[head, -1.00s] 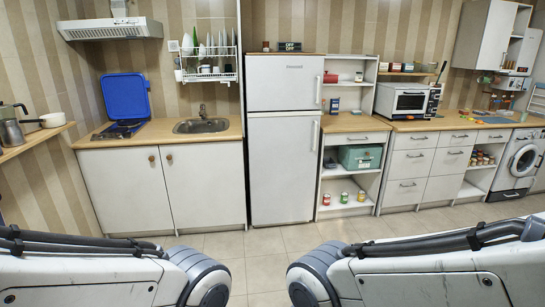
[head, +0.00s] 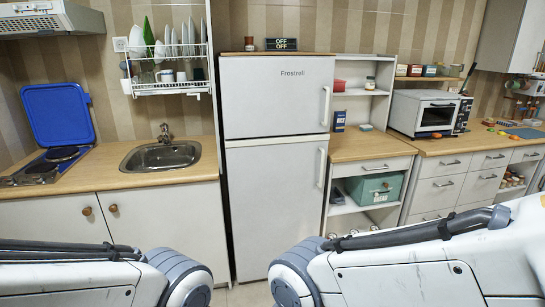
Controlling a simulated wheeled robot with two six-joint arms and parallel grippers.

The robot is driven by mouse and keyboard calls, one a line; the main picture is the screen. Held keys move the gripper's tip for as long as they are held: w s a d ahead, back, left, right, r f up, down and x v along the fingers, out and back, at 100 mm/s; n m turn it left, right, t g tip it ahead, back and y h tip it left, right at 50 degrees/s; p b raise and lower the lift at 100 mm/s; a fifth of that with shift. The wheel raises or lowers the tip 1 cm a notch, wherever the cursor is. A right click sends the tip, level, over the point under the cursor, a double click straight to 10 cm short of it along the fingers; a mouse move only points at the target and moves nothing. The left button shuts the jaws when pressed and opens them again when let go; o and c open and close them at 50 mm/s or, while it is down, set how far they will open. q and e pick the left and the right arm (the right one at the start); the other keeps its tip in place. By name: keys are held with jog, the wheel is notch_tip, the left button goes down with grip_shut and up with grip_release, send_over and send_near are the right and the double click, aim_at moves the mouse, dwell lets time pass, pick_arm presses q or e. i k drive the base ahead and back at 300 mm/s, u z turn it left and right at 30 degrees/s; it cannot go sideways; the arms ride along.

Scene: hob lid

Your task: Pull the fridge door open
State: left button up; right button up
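The white fridge (head: 275,170) stands in the middle of the head view, with a smaller upper door (head: 275,98) and a taller lower door (head: 272,205). Both doors look shut. The upper handle (head: 325,105) and the lower handle (head: 321,168) are vertical bars on the right edge of the doors. My two arms show low in the picture, left and right, well in front of the fridge. Neither gripper is in view, so their state is hidden.
Left of the fridge is a counter with a sink (head: 160,156) and a hob with a raised blue lid (head: 58,113). Right of it is an open shelf unit with a green box (head: 374,189), then a counter with a microwave (head: 423,112). A strip of floor shows before the fridge.

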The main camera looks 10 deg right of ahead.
aim_at(277, 183)
jog(key=i, duration=1.75)
jog(key=z, duration=2.35)
jog(key=i, duration=0.85)
jog(key=u, duration=1.95)
